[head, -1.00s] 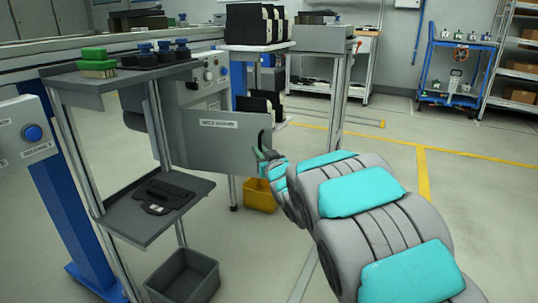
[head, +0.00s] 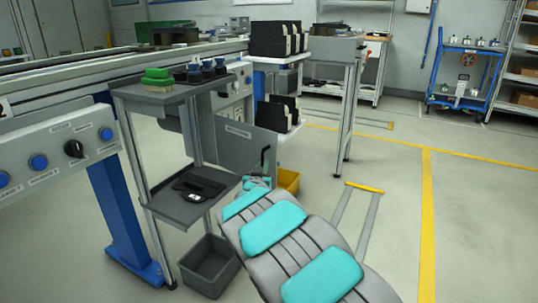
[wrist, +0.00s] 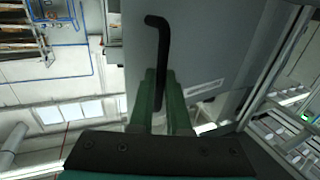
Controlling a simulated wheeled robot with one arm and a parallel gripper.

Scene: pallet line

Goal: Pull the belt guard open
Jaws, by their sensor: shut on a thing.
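The belt guard is a grey flat panel (head: 238,146) with a white label, at the side of the belt line in the head view. It stands at an angle, its right edge out from the line. It also fills the upper middle of the wrist view (wrist: 205,45). A black bent handle (wrist: 158,35) sits on the guard near its free edge; it shows small in the head view (head: 264,158). My gripper (wrist: 160,78) has its green fingers on both sides of the handle and is shut on it. In the head view my arm partly hides the gripper.
A two-tier stand (head: 170,98) holds green blocks and dark knobs left of the guard. A grey bin (head: 208,268) stands on the floor beside my arm, and a yellow bin (head: 288,181) stands behind it. A control panel (head: 60,155) is at left.

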